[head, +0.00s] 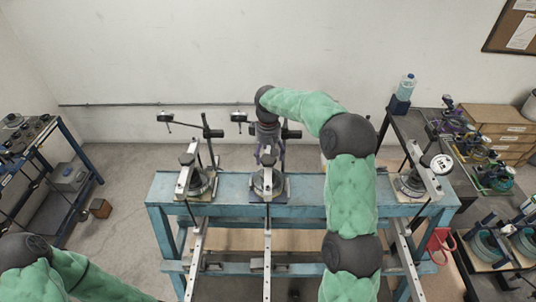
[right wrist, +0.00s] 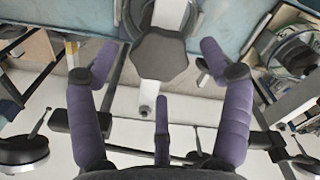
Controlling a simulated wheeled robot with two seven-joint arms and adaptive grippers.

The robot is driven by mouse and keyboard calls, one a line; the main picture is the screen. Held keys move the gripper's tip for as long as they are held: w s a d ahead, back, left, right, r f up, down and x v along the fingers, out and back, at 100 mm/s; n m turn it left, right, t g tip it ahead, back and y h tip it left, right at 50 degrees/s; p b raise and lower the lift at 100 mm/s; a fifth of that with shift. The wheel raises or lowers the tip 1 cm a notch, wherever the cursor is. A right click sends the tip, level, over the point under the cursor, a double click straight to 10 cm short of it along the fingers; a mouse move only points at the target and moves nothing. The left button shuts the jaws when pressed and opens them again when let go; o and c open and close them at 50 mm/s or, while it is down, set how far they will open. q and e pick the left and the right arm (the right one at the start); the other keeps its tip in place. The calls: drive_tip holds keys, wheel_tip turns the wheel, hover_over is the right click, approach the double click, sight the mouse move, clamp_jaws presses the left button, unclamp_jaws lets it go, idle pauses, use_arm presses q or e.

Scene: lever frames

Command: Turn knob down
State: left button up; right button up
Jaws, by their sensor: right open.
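Three lever frames stand on the blue bench (head: 300,211): a left one (head: 195,180), a middle one (head: 268,185) and a right one (head: 418,178). My right gripper (head: 268,155) is over the middle frame, fingers pointing down. In the right wrist view its purple fingers (right wrist: 158,60) are open. The gripper partly hides this knob in the head view. My left arm shows at the bottom left; its gripper is out of view.
Black clamp arms (head: 205,128) rise behind the bench beside my right gripper. A blue cart (head: 60,165) stands at the left.

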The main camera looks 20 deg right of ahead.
drive_tip(key=shift+s+f, duration=0.2)
drive_tip(key=shift+f, duration=0.35)
drive_tip(key=shift+w+f, duration=0.2)
drive_tip(key=shift+f, duration=0.05)
drive_tip(key=shift+s, duration=0.1)
drive_tip(key=c, duration=1.2)
drive_tip(key=shift+o, duration=0.2)
